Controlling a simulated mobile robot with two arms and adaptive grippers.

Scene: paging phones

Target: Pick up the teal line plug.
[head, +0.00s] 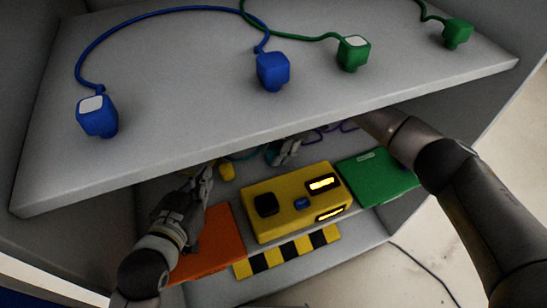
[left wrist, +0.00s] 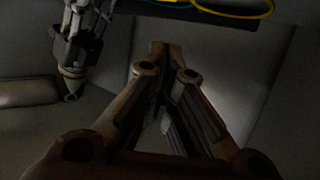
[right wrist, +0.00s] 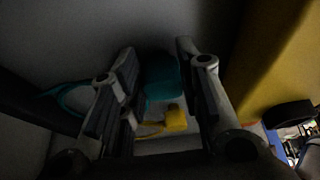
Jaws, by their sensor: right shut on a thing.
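The teal line plug (right wrist: 162,80) sits between the fingers of my right gripper (right wrist: 155,80) in the right wrist view, and the gripper is shut on it. In the head view my right gripper (head: 285,152) is under the upper shelf, behind the yellow box, and the plug is not clear there. A teal cord (right wrist: 65,98) shows at the left in the right wrist view. My left gripper (head: 203,178) is above the orange panel. Its fingertips come together in the left wrist view (left wrist: 166,48), with nothing seen between them.
A yellow plug (head: 227,172) is near my left gripper. A yellow box (head: 283,226) stands between orange (head: 215,245) and green (head: 375,180) panels. The upper shelf (head: 190,110) hangs over both grippers and carries blue (head: 273,72) and green (head: 353,54) plugs.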

